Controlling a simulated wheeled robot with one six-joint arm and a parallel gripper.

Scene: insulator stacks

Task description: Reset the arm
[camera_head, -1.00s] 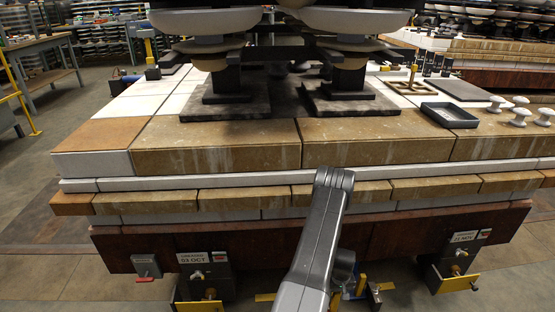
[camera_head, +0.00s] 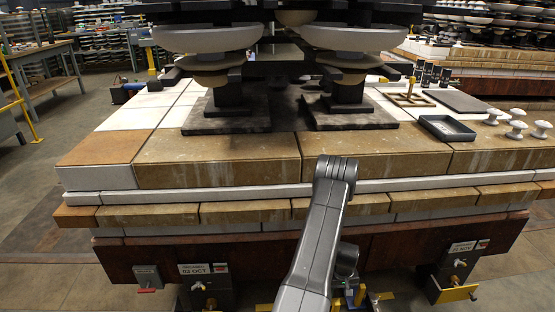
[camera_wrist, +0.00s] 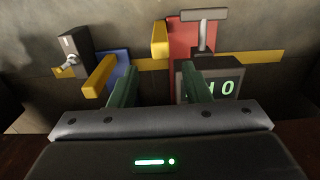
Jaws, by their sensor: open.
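My gripper shows in the wrist view (camera_wrist: 157,74). Its two dark green fingers stand apart with nothing between them. Beyond the fingers are a red plate (camera_wrist: 184,42) with a grey T-shaped handle (camera_wrist: 205,35), a blue block (camera_wrist: 116,66), and a dark box with green digits (camera_wrist: 222,86). I cannot tell whether the fingers touch any of these. In the head view, my grey arm rises at bottom centre in front of the bench, and its gripper cannot be made out clearly.
The layered bench (camera_head: 220,161) fills the middle, with insulator stacks (camera_head: 208,41) on dark square bases. A black tray (camera_head: 446,128) and white knobs (camera_head: 516,130) are at its right. Lockboxes with yellow parts (camera_head: 456,280) hang below its front. Floor at the left is open.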

